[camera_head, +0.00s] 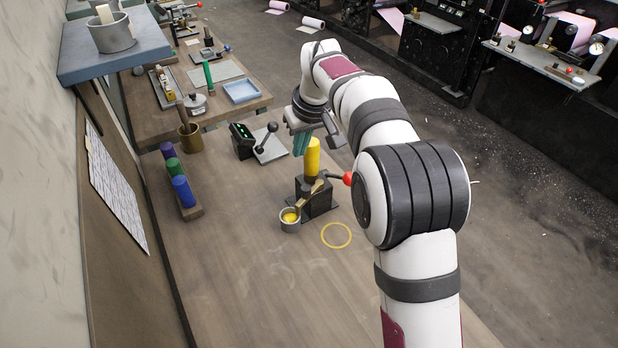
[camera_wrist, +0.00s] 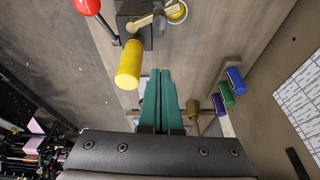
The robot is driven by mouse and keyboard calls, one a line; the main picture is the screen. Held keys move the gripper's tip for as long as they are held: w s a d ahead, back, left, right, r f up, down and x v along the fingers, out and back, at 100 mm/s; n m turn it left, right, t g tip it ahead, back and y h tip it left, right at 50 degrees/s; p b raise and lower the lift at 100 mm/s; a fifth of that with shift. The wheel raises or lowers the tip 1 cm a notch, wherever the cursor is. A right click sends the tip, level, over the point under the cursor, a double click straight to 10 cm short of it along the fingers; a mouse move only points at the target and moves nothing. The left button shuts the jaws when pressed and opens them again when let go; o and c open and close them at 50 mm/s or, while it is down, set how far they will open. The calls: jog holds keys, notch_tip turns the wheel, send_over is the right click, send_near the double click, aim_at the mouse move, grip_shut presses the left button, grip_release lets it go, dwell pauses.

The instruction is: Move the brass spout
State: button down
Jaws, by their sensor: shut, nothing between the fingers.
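The brass spout (camera_head: 310,195) projects from the front of a dark block (camera_head: 318,205) on the table and slopes toward a small grey cup (camera_head: 290,224) with yellow inside. In the wrist view the spout (camera_wrist: 146,22) shows at the top, pointing toward the cup (camera_wrist: 176,12). A yellow roll (camera_head: 313,158) stands upright on the block. It also shows in the wrist view (camera_wrist: 129,65). My gripper (camera_head: 300,150) has teal fingers, shut and empty, above the table just behind and left of the yellow roll, apart from the spout. The wrist view shows the fingertips (camera_wrist: 161,72) together.
A red-knobbed lever (camera_head: 347,178) juts right from the block. A yellow ring (camera_head: 336,235) marks the table. A rack with purple, green and blue rolls (camera_head: 183,191) stands left. A brown pot (camera_head: 190,138) and a black device (camera_head: 242,141) are behind. The front table is clear.

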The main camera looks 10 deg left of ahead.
aim_at(309, 187)
notch_tip(309, 187, down, 9)
jog(key=shift+s, duration=0.15)
dwell(0.4)
jog(key=shift+s+d+n, duration=0.2)
jog(key=shift+d+n, duration=0.15)
jog(key=shift+n, duration=0.55)
jog(key=shift+s+d+n, duration=0.15)
jog(key=shift+d+n, duration=0.15)
jog(key=shift+n, duration=0.4)
jog(key=n, duration=0.1)
jog(key=d+n+g, duration=0.1)
jog(key=n, duration=0.1)
jog(key=shift+s+d+n+g+y, duration=0.25)
jog(key=shift+n+g+y, duration=0.05)
jog(key=shift+y, duration=0.1)
jog(key=d+n, duration=0.1)
jog(key=n, duration=0.1)
jog(key=d+n+g, duration=0.1)
jog(key=n, duration=0.1)
jog(key=d+n+g, duration=0.1)
jog(key=shift+w+n, duration=0.15)
jog(key=shift+n, duration=0.25)
jog(key=shift+d, duration=0.1)
